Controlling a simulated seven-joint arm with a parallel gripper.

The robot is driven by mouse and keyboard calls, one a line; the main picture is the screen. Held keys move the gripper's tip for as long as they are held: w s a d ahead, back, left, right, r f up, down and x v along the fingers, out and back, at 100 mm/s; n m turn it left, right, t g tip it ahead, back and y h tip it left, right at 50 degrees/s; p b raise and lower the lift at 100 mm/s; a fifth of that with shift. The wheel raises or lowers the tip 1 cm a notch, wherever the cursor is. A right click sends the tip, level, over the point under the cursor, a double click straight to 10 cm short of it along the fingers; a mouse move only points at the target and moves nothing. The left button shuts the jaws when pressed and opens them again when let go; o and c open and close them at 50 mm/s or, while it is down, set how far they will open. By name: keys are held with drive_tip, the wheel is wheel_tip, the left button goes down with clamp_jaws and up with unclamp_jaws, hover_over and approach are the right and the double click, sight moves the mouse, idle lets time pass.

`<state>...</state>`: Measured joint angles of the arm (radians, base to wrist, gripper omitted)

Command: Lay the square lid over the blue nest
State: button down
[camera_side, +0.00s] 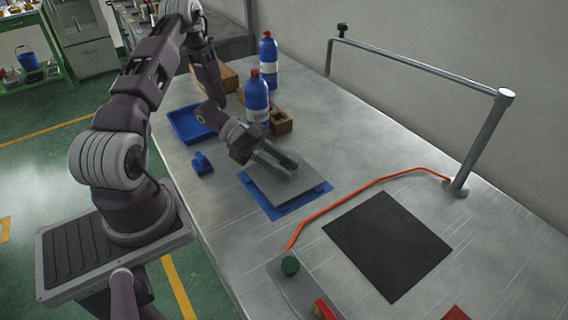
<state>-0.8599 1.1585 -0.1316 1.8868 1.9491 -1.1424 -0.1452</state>
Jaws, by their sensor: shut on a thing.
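The square lid (287,187) is a flat grey plate. It is over the blue nest (318,193), whose blue rim shows along the lid's front, left and right edges. I cannot tell whether the lid rests on the nest or hangs just above it. My gripper (290,168) is over the upper middle of the lid, shut on it. The fingertips partly hide the lid's grip point.
A black mat (387,244), an orange cord (345,193) and a metal post frame (480,145) are at right.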

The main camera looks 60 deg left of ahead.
drive_tip(key=shift+f, duration=0.35)
drive_tip(key=c, duration=1.1)
unclamp_jaws()
drive_tip(key=shift+c, duration=0.2)
drive_tip(key=shift+r, duration=0.75)
drive_tip(key=v, duration=1.2)
drive_tip(key=shift+f, duration=0.1)
